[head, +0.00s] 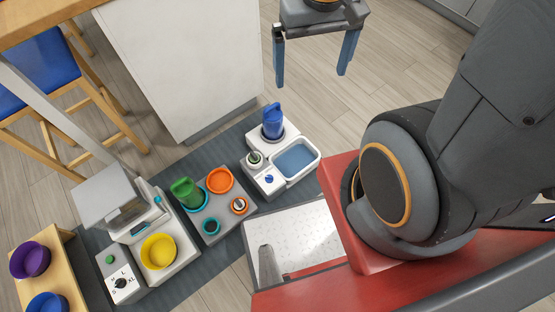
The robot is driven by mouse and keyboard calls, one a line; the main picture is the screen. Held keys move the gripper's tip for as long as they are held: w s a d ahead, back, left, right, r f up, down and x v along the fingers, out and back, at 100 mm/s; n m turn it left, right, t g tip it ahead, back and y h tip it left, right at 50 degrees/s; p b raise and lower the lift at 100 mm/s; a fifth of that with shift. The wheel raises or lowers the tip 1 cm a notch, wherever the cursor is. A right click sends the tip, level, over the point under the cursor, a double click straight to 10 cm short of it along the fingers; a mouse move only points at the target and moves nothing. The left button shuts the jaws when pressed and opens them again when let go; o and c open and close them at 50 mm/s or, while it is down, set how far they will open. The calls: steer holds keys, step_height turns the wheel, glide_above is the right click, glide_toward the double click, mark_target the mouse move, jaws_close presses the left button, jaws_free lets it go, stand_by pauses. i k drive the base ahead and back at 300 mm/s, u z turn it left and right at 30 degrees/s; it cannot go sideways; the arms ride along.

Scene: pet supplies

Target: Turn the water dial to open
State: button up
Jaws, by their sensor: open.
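The water dial is a small blue knob (269,179) on the front left of a white water dispenser (258,135) on the floor mat. The dispenser has a water-filled basin (296,159) at its right and a blue jug-like bottle (272,121) standing at its back. A second small green-and-white round part (255,158) sits just behind the dial. The dial's markings are too small to read. My gripper (311,79) is open and empty at the top of the head view, its two blue fingers pointing down. It is well apart from the dial.
A grey station with a green cup (186,191), orange bowl (220,180) and teal bowl stands left of the dispenser. Further left are a feeder with a yellow bowl (158,252) and a size selector (120,284). A white cabinet (180,65) stands behind.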

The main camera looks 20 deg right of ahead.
mark_target(269, 178)
steer(key=z, duration=0.35)
steer(key=k, duration=1.25)
steer(key=u, duration=0.1)
steer(key=i, duration=0.7)
steer(key=z, duration=0.65)
